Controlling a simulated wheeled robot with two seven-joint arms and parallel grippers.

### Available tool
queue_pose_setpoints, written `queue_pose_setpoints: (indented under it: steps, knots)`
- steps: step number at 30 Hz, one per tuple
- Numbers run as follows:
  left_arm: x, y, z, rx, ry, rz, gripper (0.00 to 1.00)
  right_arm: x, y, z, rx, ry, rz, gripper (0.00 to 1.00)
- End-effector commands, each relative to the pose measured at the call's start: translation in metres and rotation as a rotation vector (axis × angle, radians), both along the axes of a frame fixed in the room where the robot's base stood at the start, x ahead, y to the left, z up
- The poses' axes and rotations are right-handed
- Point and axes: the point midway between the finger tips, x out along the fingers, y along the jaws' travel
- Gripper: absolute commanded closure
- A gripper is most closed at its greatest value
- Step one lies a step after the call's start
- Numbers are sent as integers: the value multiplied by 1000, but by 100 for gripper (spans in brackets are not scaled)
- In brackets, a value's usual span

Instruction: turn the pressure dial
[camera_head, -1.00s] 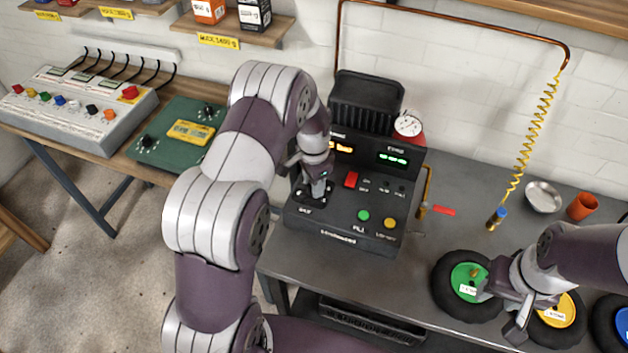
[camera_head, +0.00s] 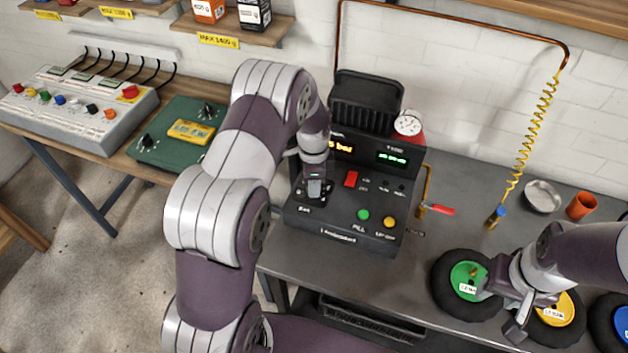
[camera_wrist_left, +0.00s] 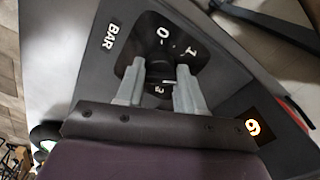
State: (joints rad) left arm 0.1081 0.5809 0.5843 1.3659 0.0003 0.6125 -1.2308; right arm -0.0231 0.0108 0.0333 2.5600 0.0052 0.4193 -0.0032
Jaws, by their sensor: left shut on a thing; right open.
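The black pressure dial (camera_wrist_left: 159,68) sits on a dark round scale marked with white numbers, beside the word BAR, in the left wrist view. My left gripper (camera_wrist_left: 158,80) is shut on the dial, one grey finger on each side. In the head view my left gripper (camera_head: 314,188) reaches down onto the left part of the black compressor panel (camera_head: 345,238) and hides most of the dial. An orange display (camera_head: 342,147) ends in "bar"; its left part is covered by my arm. My right gripper (camera_head: 508,313) is open, over the wheels at the right.
The panel also has a red switch (camera_head: 351,179), a green button (camera_head: 363,215) and a yellow button (camera_head: 389,222). A red-handled lever (camera_head: 439,209) sticks out at its right. A coiled yellow hose (camera_head: 527,140), metal bowl (camera_head: 543,196) and orange cup (camera_head: 581,206) are further right.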

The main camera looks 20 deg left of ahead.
Motion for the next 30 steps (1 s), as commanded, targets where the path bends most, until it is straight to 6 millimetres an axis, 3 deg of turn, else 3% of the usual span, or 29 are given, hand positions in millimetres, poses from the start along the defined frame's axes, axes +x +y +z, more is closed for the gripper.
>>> queue_pose_setpoints:
  steps: [7, 8, 10, 20, 23, 30]
  knots:
    - [4, 1, 4, 3, -12, 1, 93, 0, 0, 1, 0, 0, 0, 57]
    - [4, 1, 4, 3, -12, 1, 59, 0, 0, 1, 0, 0, 0, 57]
    - [4, 1, 4, 2, -11, 1, 38, 0, 0, 1, 0, 0, 0, 57]
    - [2, 0, 5, 1, -6, 2, 38, 0, 0, -1, 0, 0, 0, 57]
    - [2, 1, 20, 1, -9, 2, 38, 0, 0, -4, 0, 0, 0, 57]
    - [2, 1, 84, 1, -12, 2, 38, 0, 0, -14, 0, 0, 0, 57]
